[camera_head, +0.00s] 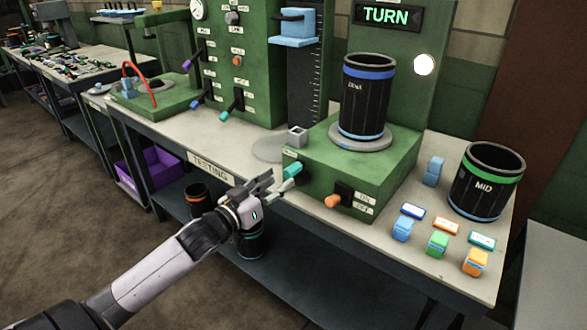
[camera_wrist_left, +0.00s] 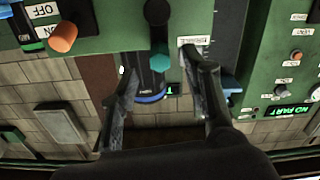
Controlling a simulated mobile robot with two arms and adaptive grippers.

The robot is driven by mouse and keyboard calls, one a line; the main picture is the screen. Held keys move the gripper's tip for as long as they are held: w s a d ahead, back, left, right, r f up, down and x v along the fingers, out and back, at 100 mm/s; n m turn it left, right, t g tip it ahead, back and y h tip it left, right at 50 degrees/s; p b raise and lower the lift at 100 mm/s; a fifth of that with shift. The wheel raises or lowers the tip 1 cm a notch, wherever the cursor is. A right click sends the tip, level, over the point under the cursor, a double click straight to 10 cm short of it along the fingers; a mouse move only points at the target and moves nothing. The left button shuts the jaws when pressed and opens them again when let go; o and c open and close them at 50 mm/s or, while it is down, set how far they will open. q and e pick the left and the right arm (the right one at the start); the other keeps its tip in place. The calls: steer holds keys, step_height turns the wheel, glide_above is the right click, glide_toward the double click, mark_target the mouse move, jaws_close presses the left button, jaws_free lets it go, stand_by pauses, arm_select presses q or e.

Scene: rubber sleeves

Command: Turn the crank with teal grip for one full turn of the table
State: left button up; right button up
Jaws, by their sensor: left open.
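The teal crank grip (camera_head: 291,171) sticks out from the left front of a green box (camera_head: 330,150). In the left wrist view the teal grip (camera_wrist_left: 159,58) shows between the two fingertips. My left gripper (camera_head: 279,183) is open beside the grip, its fingers pointing at it; I cannot tell whether they touch it. The fingers also show spread in the left wrist view (camera_wrist_left: 157,66). A round grey turntable (camera_head: 360,139) sits on the box. A black sleeve with a blue band (camera_head: 366,95) stands upright on it. My right gripper is not in view.
An orange-handled switch (camera_head: 333,201) marked ON and OFF is right of the grip. A sleeve labelled MID (camera_head: 487,182) and several coloured clips are on the bench at right. A lit TURN sign (camera_head: 387,15) is behind. Sleeves stand on the lower shelf (camera_head: 330,290).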

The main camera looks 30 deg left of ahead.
mark_target(287, 175)
arm_select(q)
steer(key=w, duration=0.7)
steer(key=shift+w+d+p, duration=0.1)
steer(key=shift+d+p, duration=0.2)
steer(key=shift+p, duration=0.05)
jaws_close()
